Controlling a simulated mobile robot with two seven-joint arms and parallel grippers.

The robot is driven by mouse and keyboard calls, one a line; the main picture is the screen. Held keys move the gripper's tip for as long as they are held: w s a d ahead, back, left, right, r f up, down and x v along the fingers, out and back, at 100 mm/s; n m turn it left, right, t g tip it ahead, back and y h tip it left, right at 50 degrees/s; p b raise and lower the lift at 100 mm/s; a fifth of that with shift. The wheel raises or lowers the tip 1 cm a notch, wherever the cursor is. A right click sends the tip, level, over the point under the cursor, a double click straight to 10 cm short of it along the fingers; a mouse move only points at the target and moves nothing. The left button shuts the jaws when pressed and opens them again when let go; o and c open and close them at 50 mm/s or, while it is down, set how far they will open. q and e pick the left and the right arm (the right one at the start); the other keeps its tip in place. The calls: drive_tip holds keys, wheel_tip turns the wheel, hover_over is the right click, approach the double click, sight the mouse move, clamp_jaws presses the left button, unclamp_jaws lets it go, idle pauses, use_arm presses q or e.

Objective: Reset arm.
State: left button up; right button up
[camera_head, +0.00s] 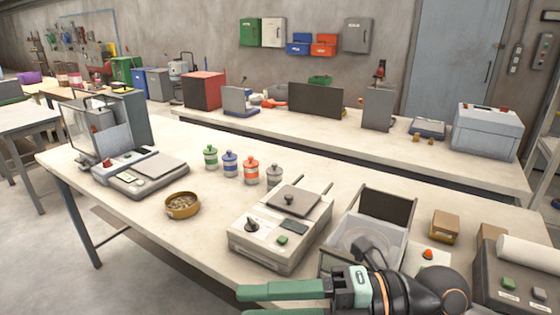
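My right gripper (246,302) is at the bottom centre of the head view, its arm coming in from the lower right. Its two green fingers point left, with a gap between them. The gripper is open and I see nothing held in it. It is in front of a grey press-like machine (280,228) with a black knob and a green button. The lower finger is partly cut off by the picture edge. My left gripper is not in view.
Beside my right arm are an open-lidded box (362,238), a cardboard box (445,227) and a roll machine (515,280). A bowl of pellets (182,205), several lidded jars (230,163) and a scale (140,173) stand farther left. The table's left front is clear.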

drive_tip(key=w+d+r+m+t+y, duration=0.2)
drive_tip(key=w+d+r+m+t, duration=0.55)
drive_tip(key=m+t, duration=0.8)
drive_tip(key=w+d+f+m+t+h, duration=0.1)
drive_tip(key=w+d+f+m+h, duration=0.1)
drive_tip(key=d+f+m+h, duration=0.6)
drive_tip(key=w+d+f+m+t+h, duration=0.25)
drive_tip(key=d+f+m+h, duration=0.3)
drive_tip(key=m+h, duration=0.35)
drive_tip(key=s+d+f+g+h, duration=0.1)
drive_tip(key=s+f+g, duration=0.15)
drive_tip(key=f, duration=0.25)
drive_tip(key=s+d+f+m+g+h, duration=0.1)
drive_tip(key=s+f+g, duration=0.15)
drive_tip(key=f, duration=0.25)
drive_tip(key=s+d+f+g+h, duration=0.1)
drive_tip(key=s+f+g, duration=0.15)
drive_tip(key=f, duration=0.35)
drive_tip(key=s+a+f+g+y, duration=0.1)
drive_tip(key=s+f+g, duration=0.85)
drive_tip(key=s, duration=0.45)
drive_tip(key=w+a+f+t+y, duration=0.1)
drive_tip(key=w+a+f+t, duration=0.1)
drive_tip(key=f+t, duration=0.1)
drive_tip(key=w+a+f+t+y+p, duration=0.1)
drive_tip(key=w+a+f+t, duration=0.1)
drive_tip(key=f, duration=0.4)
drive_tip(key=shift+w+a+f+t, duration=0.2)
drive_tip(key=shift+w+f+t, duration=0.15)
drive_tip(key=shift+t, duration=0.55)
